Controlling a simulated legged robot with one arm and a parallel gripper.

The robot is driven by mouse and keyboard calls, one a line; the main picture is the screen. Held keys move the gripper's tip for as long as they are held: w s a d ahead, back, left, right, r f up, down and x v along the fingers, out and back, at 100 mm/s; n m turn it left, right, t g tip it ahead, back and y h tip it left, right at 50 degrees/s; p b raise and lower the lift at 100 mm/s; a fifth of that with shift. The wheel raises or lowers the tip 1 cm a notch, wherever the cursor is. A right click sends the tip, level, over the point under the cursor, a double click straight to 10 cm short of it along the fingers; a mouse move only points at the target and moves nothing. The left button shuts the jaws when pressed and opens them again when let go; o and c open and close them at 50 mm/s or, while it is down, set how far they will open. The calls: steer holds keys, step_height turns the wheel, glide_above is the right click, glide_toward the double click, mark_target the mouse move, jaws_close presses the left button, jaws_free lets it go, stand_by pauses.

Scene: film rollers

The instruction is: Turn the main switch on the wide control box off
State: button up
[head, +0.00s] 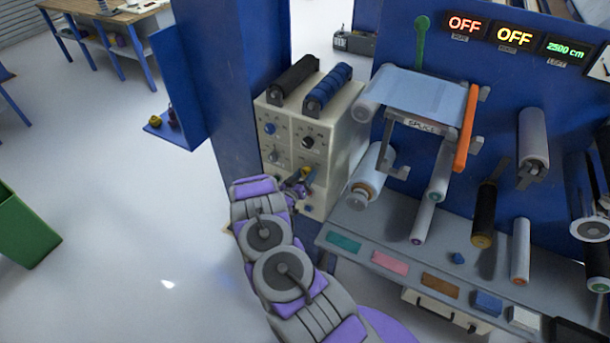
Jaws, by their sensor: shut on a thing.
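The beige control box (343,128) stands in the middle of the view against the blue frame. Its front panel has several small dials, among them a blue knob (270,128) and a black knob (308,142). My grey and purple arm reaches up from the bottom. My gripper (301,184) is at the lower right part of the front panel, shut on what looks like the main switch. A small red and yellow bit (308,174) shows beside the fingers. The switch is mostly hidden by my gripper, so I cannot tell its position.
Black and blue rollers (328,90) lie on top of the box. Film rollers and an orange bar (465,128) are to its right, above a grey shelf (400,235). Displays read OFF (465,25) and OFF (514,37). Open floor lies left, with a green bin (25,230).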

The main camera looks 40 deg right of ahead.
steer(key=shift+w, duration=0.1)
steer(key=o, duration=1)
steer(key=shift+o, duration=0.2)
steer(key=shift+a, duration=0.15)
steer(key=v, duration=1.7)
steer(key=shift+a+f, duration=0.15)
